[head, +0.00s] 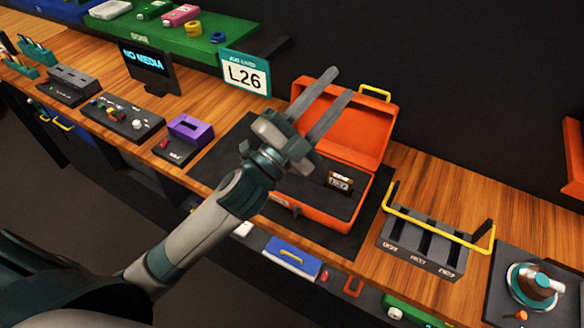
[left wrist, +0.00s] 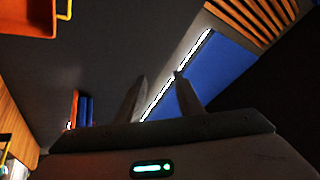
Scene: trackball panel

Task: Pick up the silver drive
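A small labelled block (head: 340,182) with a pale metallic top stands in the dark insert of the open orange case (head: 318,218). It may be the silver drive; its colour is hard to tell. My left gripper (head: 341,83) is open and empty, with its fingers pointing up and away in front of the case's raised lid (head: 372,125). In the left wrist view the gripper (left wrist: 160,76) also shows two separated fingers with nothing between them. My right gripper is not in view.
A grey slotted rack (head: 415,245) with a yellow handle stands right of the case. A trackball panel (head: 535,287) is farther right. Left of the case are a purple block (head: 190,130), a sign reading L26 (head: 245,74) and a "NO MEDIA" screen (head: 149,66).

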